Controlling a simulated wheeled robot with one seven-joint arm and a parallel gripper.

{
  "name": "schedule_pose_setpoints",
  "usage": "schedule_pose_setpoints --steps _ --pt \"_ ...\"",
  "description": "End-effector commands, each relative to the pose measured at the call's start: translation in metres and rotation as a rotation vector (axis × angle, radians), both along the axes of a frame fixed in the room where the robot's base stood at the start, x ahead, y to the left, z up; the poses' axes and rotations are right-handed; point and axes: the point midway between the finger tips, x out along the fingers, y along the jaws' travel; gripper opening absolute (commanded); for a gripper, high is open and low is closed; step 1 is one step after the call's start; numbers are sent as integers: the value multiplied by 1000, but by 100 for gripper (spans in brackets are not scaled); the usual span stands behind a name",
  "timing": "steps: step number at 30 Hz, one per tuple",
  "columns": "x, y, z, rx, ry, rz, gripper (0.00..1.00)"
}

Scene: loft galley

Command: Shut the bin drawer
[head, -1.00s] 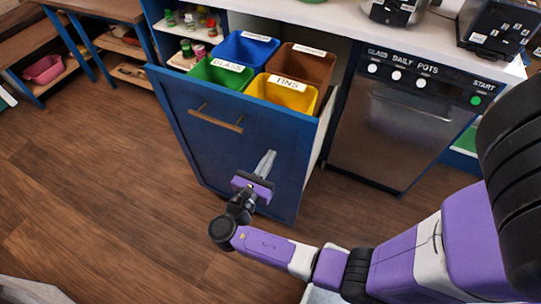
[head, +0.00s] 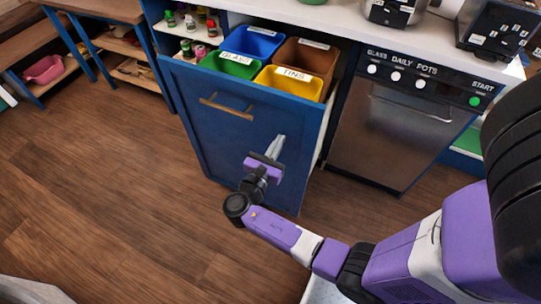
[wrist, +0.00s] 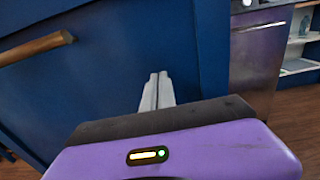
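The bin drawer (head: 235,150) has a blue front with a wooden bar handle (head: 227,106). It stands pulled out from the counter, with its coloured bins showing above the front. My gripper (head: 279,145) is at the lower right part of the drawer front, below and right of the handle. In the wrist view its two pale fingers (wrist: 157,92) lie side by side, closed together, with nothing visible between them. The tips point at the blue front and appear to be against it; exact contact is hard to tell. The handle also shows in the wrist view (wrist: 35,47).
The drawer holds blue (head: 252,40), brown (head: 306,58), green (head: 229,66) and yellow (head: 290,83) bins. A dishwasher (head: 412,115) stands to the right. Shelves with small jars (head: 190,22) are behind left. The wooden floor (head: 100,190) in front is clear.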

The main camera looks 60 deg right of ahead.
Motion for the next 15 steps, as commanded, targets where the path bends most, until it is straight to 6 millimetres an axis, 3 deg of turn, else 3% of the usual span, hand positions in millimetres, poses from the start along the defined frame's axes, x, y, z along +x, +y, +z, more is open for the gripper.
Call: schedule_pose_setpoints --steps 15 --pt "3 -148 -4 0 -4 -9 0"
